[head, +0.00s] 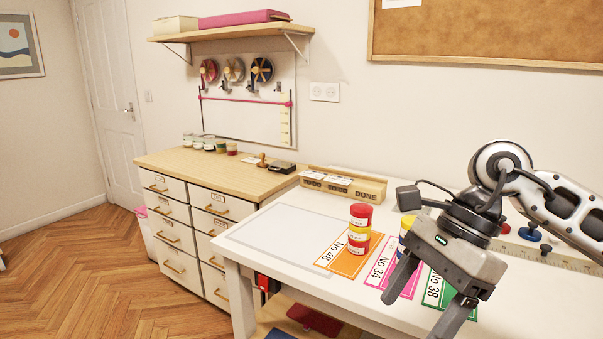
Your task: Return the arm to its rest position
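My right arm comes in from the right, with its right gripper (427,297) above the front right of the white table (259,272). Its two fingers are spread apart with nothing seen between them. Below it lie a pink card marked No 34 (381,262) and a green card marked No 38 (436,289), both partly covered by the gripper. A stack of red and yellow tins (359,229) stands upright on an orange card marked No 48 (334,259). Another tin (406,224) is mostly hidden behind the gripper. My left gripper is not in view.
A wooden holder with a DONE label (343,185) stands at the table's back. A drawer cabinet (183,215) with jars on top is to the left. Blue knobs (530,233) sit at the right. A pale rectangle (287,238) on the table's left is clear.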

